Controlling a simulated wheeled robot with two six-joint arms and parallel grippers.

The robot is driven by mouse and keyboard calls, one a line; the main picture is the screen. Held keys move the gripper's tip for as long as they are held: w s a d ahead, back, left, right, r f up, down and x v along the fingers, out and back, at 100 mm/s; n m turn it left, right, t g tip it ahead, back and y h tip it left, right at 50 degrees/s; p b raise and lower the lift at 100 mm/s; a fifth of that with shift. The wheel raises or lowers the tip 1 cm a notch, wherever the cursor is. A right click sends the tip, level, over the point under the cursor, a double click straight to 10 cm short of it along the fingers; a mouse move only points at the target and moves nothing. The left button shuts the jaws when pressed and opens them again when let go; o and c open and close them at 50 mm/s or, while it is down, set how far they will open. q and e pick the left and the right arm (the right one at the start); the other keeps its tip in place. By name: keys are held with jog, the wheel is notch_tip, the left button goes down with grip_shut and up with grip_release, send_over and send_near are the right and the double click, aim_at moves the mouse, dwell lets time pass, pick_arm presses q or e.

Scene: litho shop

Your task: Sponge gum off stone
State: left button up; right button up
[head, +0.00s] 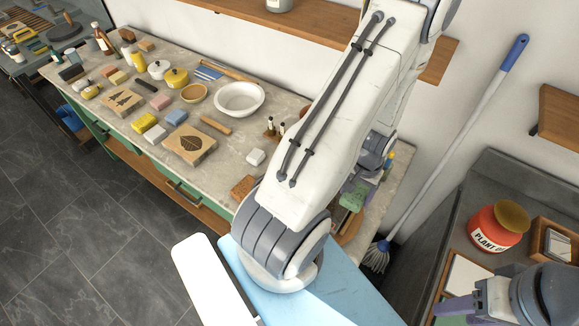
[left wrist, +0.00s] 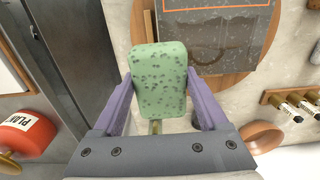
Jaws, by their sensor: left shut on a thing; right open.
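My left gripper (left wrist: 158,105) is shut on a green speckled sponge (left wrist: 158,75), which sits between its purple fingers. The sponge also shows in the head view (head: 353,197), partly behind my arm. In the left wrist view the sponge overlaps the near left part of a dark grey stone slab (left wrist: 232,48) with an orange outline and a darker patch. I cannot tell whether the sponge touches the stone. In the head view my arm hides most of the stone area. My right gripper (head: 455,308) is open at the lower right, partly cut off by the frame.
The long worktop (head: 225,150) holds carved wood blocks, a white bowl (head: 240,98), pots and bottles. A mop (head: 450,150) leans on the wall. A red jar (head: 497,228) and wooden box (head: 556,242) stand on the dark cabinet near my right gripper. A round wooden board (left wrist: 255,72) lies under the stone.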

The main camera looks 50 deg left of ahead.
pick_arm(q)
jog(key=shift+r+p, duration=0.7)
jog(key=shift+r, duration=0.45)
